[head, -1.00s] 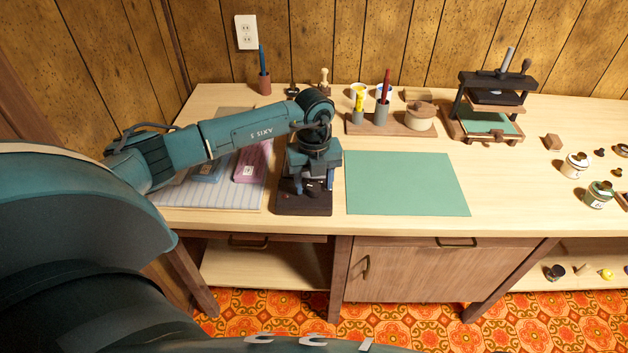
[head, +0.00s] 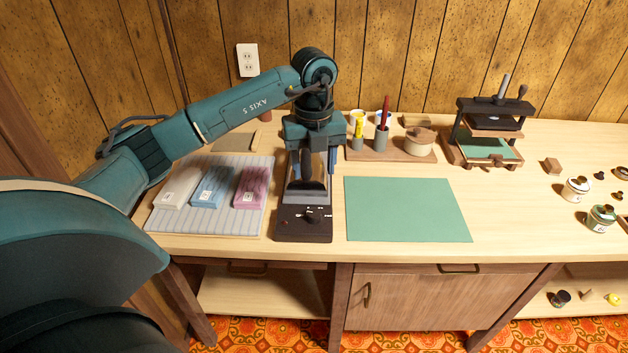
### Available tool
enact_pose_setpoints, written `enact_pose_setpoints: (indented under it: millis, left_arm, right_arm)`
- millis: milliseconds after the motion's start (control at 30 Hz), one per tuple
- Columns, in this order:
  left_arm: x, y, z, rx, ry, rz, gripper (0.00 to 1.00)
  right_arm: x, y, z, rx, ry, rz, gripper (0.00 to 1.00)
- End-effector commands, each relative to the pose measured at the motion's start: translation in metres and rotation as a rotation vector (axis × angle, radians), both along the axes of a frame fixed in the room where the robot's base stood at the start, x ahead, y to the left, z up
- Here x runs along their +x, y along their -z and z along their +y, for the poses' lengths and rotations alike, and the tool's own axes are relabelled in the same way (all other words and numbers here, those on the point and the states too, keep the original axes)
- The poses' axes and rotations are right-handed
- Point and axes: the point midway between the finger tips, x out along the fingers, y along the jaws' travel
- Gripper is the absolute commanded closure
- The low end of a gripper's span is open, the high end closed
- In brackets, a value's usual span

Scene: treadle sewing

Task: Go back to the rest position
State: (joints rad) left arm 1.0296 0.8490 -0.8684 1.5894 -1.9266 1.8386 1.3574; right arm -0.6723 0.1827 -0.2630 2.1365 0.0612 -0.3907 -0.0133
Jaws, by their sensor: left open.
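My left gripper (head: 313,165) points down above a dark device (head: 304,228) with a small dial on its front and a pale upper plate. The gripper is open, with no object visible between its fingers. It partly hides the back of this device. My left arm reaches in from the left, above the grey striped mat. My right gripper is not in view.
Left of the device, white, blue and purple labelled blocks (head: 209,188) lie on a striped mat (head: 160,222). A green mat (head: 408,210) lies bare to its right. Behind are a wooden organiser (head: 388,156) and a small press (head: 490,135). Jars (head: 601,219) stand far right.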

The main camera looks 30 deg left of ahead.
Motion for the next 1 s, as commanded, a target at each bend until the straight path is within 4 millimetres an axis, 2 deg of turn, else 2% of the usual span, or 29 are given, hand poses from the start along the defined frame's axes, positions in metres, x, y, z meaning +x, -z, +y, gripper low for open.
enact_pose_setpoints:
  millis: [167, 600, 700, 767, 867, 967, 1000]
  left_arm:
    - [0.0, -0.007, 0.0, 0.0, 0.0, -0.001, 0.48]
    - [0.0, -0.006, 0.0, -0.001, 0.0, -0.001, 0.48]
    - [-0.001, -0.002, -0.007, -0.024, 0.02, 0.003, 0.48]
    - [-0.004, 0.005, -0.022, -0.076, 0.058, 0.006, 0.48]
    - [-0.014, 0.024, -0.067, -0.247, 0.163, 0.014, 0.48]
    - [-0.035, 0.04, -0.135, -0.528, 0.282, 0.007, 0.48]
    - [-0.046, 0.041, -0.164, -0.662, 0.317, -0.002, 0.48]
  right_arm:
    - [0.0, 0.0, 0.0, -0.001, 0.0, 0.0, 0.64]
    - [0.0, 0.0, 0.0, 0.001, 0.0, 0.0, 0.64]
    - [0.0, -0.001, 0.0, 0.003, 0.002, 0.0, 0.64]
    - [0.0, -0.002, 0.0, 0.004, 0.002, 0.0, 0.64]
    - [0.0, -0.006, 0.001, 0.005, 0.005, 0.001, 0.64]
    - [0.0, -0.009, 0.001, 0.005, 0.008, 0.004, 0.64]
    - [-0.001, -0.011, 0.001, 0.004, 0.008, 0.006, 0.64]
